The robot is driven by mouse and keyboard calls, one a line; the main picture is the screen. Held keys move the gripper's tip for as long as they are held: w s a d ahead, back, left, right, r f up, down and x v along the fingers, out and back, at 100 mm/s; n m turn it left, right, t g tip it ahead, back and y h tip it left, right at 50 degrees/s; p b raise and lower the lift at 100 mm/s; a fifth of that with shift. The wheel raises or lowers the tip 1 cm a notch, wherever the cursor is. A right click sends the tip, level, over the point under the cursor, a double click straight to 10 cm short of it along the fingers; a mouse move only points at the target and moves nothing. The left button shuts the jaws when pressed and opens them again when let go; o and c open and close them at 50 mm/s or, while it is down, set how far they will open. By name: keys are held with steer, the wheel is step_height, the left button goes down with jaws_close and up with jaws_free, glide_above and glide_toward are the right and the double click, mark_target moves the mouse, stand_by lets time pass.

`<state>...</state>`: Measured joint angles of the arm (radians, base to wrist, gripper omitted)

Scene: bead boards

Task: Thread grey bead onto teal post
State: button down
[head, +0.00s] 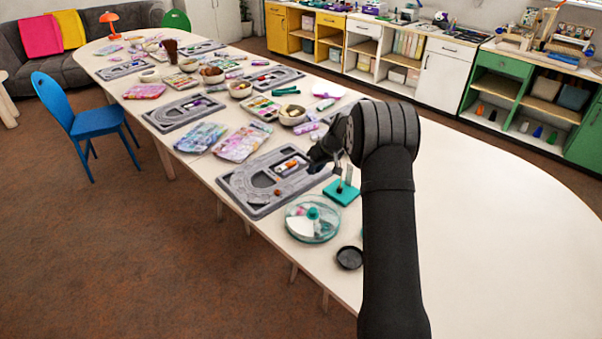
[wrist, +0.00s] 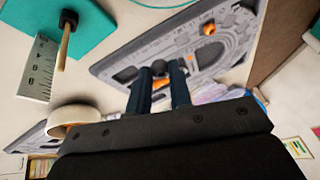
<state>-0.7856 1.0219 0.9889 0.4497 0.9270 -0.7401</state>
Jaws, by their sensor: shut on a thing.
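My gripper (head: 320,158) is above the near bead board in the head view. In the wrist view my gripper (wrist: 160,78) is shut on the grey bead (wrist: 159,69), a small dark shape between the fingertips, mostly hidden by them. The bead is not clear in the head view. The teal post stand (head: 336,195) is on the table just right of the board, below and right of my gripper. In the wrist view its teal base (wrist: 95,28) is at the upper left, with a thin wooden post (wrist: 64,48) and a dark ring around its foot. The bead is apart from the post.
A pale ruler-like scale (wrist: 38,70) stands beside the post. The grey bead board (head: 248,205) holds an orange bead (head: 278,192). A round clear-lidded case (head: 313,220) and a black dish (head: 350,258) are nearer. A bowl (head: 293,115) is behind. The table's right side is clear.

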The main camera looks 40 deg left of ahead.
steer(key=w+d+r+n, duration=0.1)
steer(key=w+d+r, duration=0.6)
steer(key=shift+d+f, duration=0.1)
steer(key=shift+f, duration=2.4)
steer(key=shift+f, duration=0.95)
steer(key=shift+f, duration=0.7)
steer(key=c, duration=1.2)
jaws_free()
steer(key=shift+c, duration=0.2)
